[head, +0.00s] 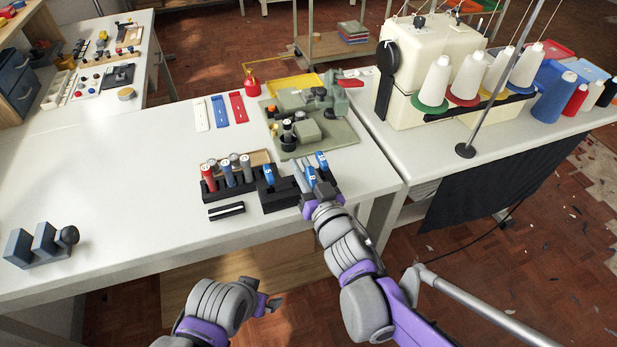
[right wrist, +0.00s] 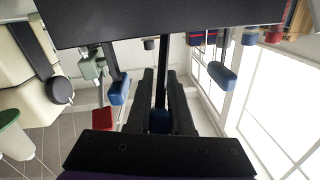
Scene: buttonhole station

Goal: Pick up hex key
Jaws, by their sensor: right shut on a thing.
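Hex keys with blue handles stand at a black holder block (head: 287,203) near the table's front edge in the head view. My right gripper (head: 309,186) is shut on the middle hex key (head: 309,175). In the right wrist view the blue handle (right wrist: 160,121) sits between the two dark fingers, its dark shaft running toward a large black block (right wrist: 160,22). One hex key (head: 269,175) is to its left, another (head: 322,160) to its right. My left gripper (head: 268,303) is low in front of the table, away from the keys; its fingers are unclear.
A green machine plate (head: 325,135) lies behind. A cream sewing machine (head: 437,70) with thread cones is at right. The table's left part is mostly clear.

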